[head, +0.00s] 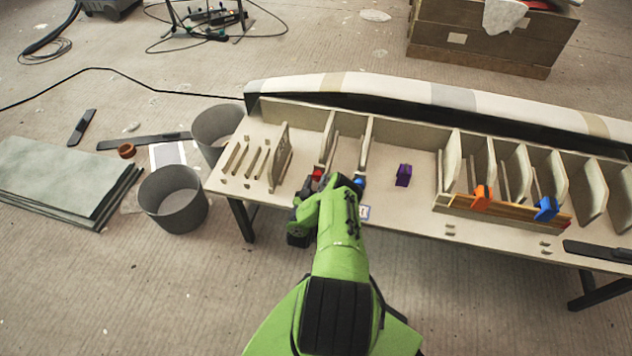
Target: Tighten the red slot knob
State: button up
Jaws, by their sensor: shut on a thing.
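The red slot knob (317,174) is a small red piece at the foot of an upright panel on the long pale mould table, left of its middle. Only its top shows above my arm. My gripper (313,184) is at the red knob, its dark jaws shut on it. My green arm hides most of the jaws and the lower part of the knob, so the knob's turn cannot be seen. A blue piece (360,181) shows just right of my arm, near another upright panel.
A purple clamp (403,175) stands on the table (420,216) to the right. Orange (482,198) and blue (546,208) clamps sit on a wooden strip farther right. Upright panels rise close around my gripper. Two grey buckets (173,199) (219,128) stand left of the table.

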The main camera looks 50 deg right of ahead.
jog(key=shift+c, duration=1.2)
jog(key=shift+m, duration=0.3)
jog(key=m+p, duration=0.1)
jog(key=m, duration=0.3)
jog(key=shift+m+p, duration=0.3)
jog(key=shift+p, duration=0.05)
jog(key=m, duration=0.3)
jog(key=shift+m, duration=2.1)
jog(key=o, duration=1.1)
jog(key=shift+c, duration=0.2)
